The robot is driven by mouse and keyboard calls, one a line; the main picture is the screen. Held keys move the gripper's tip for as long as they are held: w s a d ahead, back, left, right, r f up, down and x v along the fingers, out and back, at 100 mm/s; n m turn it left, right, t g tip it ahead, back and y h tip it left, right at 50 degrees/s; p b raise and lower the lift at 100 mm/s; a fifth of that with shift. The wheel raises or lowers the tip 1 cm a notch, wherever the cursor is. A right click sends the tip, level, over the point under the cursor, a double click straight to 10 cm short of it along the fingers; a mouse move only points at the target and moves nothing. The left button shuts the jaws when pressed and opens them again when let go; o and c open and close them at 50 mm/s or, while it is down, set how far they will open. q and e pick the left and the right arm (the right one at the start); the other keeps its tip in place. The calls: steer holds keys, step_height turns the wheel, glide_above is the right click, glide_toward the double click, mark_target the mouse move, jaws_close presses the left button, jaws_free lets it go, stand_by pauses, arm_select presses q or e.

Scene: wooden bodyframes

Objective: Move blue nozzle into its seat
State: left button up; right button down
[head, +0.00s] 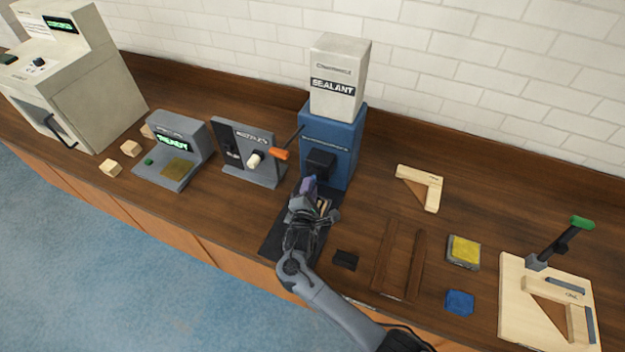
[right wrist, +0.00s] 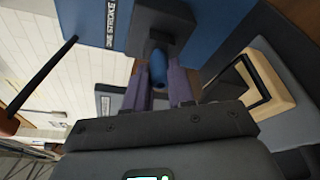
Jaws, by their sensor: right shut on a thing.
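The blue nozzle (right wrist: 158,68) sits between the purple fingers of my right gripper (right wrist: 158,84) in the right wrist view. My right gripper (head: 308,186) is shut on it, just below and in front of the black dispensing head (head: 320,162) of the blue sealant machine (head: 342,140). In the right wrist view the nozzle's far end meets or nearly meets the underside of the black head (right wrist: 162,25); I cannot tell if it is seated. The gripper hides the nozzle in the head view. My left gripper is not in view.
A grey nozzle rack (head: 262,176) with a white nozzle stands left of the machine. An orange-handled lever (head: 279,154) sticks out between them. A light wooden frame piece (head: 323,206) lies on the machine's dark base (head: 280,240). Brown rails (head: 387,262) lie to the right.

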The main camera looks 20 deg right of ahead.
steer(key=shift+s+a, duration=0.15)
steer(key=shift+s+a+p, duration=0.8)
stand_by(0.4)
